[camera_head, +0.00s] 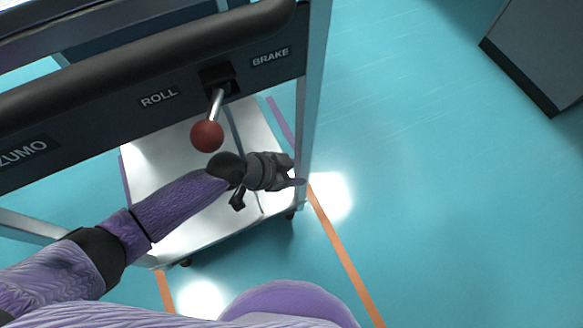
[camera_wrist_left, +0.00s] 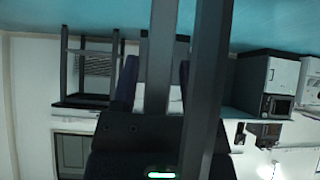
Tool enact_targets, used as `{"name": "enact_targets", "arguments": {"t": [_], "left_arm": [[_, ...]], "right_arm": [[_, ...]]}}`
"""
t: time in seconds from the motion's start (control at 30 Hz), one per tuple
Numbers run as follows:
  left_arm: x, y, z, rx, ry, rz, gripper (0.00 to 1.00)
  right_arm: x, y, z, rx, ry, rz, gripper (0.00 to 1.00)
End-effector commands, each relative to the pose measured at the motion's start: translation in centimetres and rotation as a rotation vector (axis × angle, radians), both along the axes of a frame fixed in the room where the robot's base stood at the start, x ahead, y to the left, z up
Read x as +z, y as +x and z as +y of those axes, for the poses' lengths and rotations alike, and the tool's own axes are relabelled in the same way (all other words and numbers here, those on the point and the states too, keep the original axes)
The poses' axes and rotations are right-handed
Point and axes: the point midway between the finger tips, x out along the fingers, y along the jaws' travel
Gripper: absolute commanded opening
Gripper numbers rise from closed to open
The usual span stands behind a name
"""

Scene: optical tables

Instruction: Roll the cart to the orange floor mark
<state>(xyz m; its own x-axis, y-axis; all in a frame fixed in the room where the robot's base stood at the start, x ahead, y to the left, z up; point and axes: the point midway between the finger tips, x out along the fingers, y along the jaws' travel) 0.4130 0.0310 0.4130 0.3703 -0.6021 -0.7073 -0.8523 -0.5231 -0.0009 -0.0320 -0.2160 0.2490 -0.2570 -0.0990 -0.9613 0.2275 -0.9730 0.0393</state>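The cart has a thick black handle bar (camera_head: 130,62), a dark panel marked ROLL and BRAKE (camera_head: 110,120), and a pale lower shelf (camera_head: 165,165). A brake lever with a red knob (camera_head: 207,136) sticks out between the two labels, leaning slightly to the ROLL side. Orange lines (camera_head: 342,250) mark the floor; another short stretch (camera_head: 165,290) shows at the bottom left. My left gripper (camera_head: 292,173) is below the panel beside the cart's right upright, clear of the knob. In the left wrist view its dark fingers (camera_wrist_left: 157,82) look apart, with grey bars crossing the view. My right gripper is out of view.
A dark grey cabinet (camera_head: 540,50) stands at the upper right. The turquoise floor (camera_head: 430,190) between it and the cart is clear. A purple line (camera_head: 281,120) runs on the floor behind the cart's shelf. The left wrist view shows a distant rack (camera_wrist_left: 85,70) and a cabinet (camera_wrist_left: 268,85).

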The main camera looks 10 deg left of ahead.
Motion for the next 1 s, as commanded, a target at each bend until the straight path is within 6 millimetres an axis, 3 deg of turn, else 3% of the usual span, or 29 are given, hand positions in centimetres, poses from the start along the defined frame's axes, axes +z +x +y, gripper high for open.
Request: {"name": "enact_targets", "arguments": {"t": [0.03,0.23,0.27,1.0], "left_arm": [[-0.01,-0.01,0.01,0.000,0.000,0.000,0.44],[-0.01,-0.01,0.02,0.000,0.000,0.000,0.02],[-0.01,-0.01,0.02,0.000,0.000,0.000,0.00],[-0.04,-0.01,0.05,0.000,0.001,0.001,0.00]], "right_arm": [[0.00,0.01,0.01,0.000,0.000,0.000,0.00],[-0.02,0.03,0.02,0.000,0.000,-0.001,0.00],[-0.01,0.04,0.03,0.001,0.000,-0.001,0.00],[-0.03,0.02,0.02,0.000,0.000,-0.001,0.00]]}}
